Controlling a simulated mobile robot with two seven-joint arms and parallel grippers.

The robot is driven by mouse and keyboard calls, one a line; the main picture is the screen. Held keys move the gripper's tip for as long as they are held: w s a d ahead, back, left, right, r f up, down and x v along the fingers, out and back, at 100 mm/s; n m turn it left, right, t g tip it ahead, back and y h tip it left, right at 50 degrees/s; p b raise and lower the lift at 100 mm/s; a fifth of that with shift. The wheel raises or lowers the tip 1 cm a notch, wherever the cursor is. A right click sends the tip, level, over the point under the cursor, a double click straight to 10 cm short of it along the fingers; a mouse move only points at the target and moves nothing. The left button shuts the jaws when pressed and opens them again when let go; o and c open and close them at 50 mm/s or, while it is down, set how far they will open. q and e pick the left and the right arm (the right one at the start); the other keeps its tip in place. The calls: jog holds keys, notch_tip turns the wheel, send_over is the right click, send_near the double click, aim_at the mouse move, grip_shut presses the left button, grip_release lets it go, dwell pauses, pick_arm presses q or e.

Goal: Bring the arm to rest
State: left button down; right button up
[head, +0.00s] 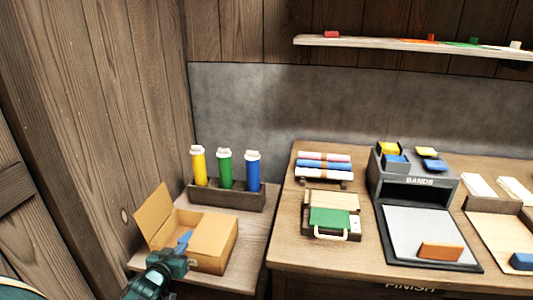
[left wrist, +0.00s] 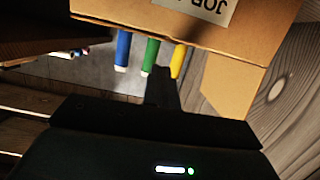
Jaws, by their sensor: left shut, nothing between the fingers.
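My left gripper (head: 172,262) is dark teal and sits low at the left in the head view, in front of the cardboard box (head: 213,245). Its fingers (left wrist: 163,88) are together and empty in the left wrist view. The box stands on the left table with a flap raised at its left. Something blue (head: 184,241) shows at the box opening, partly behind the gripper; I cannot tell what it is. In the left wrist view the box (left wrist: 200,35) fills the top, with a printed label (left wrist: 205,10). My right gripper is not in view.
A rack (head: 226,197) behind the box holds yellow, green and blue tubes. The right bench (head: 335,255) carries a rack of rolls (head: 325,167), a green case (head: 330,219), a BANDS bin (head: 415,190) and a grey mat (head: 425,233). A wooden wall (head: 95,110) stands close at the left.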

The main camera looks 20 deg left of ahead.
pick_arm(q)
jog(key=s+d+f+m+g+h, duration=0.1)
jog(key=s+d+g, duration=0.3)
jog(key=d, duration=0.5)
jog(key=s+d+f+m+g+h, duration=0.1)
jog(key=s+d+m+g, duration=0.1)
jog(key=s+d, duration=0.6)
jog(key=s+d+r+m+g+h, duration=0.1)
jog(key=s+d+r+g, duration=0.25)
jog(key=s+d, duration=0.3)
jog(key=s+d+r+m+g, duration=0.1)
jog(key=s+d+r+g, duration=0.1)
jog(key=s+d+r, duration=0.45)
jog(key=w+d+f+t+h+p, duration=0.3)
jog(key=w+d+t+p, duration=0.1)
jog(key=t, duration=0.3)
jog(key=shift+w+d+m+h, duration=0.2)
jog(key=shift+d+m+h, duration=0.1)
jog(key=shift+d+m, duration=0.15)
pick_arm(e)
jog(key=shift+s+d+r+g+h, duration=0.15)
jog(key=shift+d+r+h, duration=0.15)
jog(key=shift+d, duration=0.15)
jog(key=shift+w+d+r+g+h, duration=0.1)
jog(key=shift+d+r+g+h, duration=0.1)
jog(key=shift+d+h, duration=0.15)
pick_arm(q)
jog(key=shift+f, duration=0.1)
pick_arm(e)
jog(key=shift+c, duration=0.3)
